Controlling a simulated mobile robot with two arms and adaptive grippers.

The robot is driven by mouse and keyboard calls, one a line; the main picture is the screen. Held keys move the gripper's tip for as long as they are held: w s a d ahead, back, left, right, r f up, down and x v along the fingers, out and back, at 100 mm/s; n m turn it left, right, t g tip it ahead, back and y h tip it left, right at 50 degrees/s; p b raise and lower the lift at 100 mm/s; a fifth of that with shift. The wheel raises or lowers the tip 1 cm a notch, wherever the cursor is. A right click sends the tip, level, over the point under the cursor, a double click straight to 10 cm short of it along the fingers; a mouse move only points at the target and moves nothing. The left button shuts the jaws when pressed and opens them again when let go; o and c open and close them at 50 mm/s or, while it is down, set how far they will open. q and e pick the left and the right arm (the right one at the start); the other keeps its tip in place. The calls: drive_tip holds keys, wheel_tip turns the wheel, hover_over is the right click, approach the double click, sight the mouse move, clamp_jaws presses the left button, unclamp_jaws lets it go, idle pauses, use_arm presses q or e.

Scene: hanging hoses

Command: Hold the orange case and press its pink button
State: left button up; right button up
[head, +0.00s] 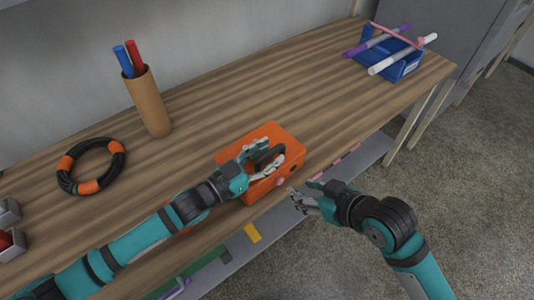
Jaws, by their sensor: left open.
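The orange case (262,134) lies on the wooden bench near its front edge. It has a dark curved handle (277,152), and the pink button (281,182) is on its front side. My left gripper (268,158) is open, over the case and at the handle, and hides part of both. I cannot tell whether its fingers touch the handle. My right gripper (298,197) is just in front of the bench edge, lower right of the pink button and apart from it. Its finger opening is too small to make out.
A black and orange hose ring (118,165) lies on the bench (230,100) at left. A brown cup (148,100) with a blue and a red stick stands behind. A blue bin (405,68) with rods is at far right. A lower shelf (340,175) runs below.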

use_arm(q)
clamp_jaws()
idle(0.6)
drive_tip(key=shift+f, duration=0.3)
idle(0.5)
use_arm(e)
drive_tip(key=shift+c, duration=0.4)
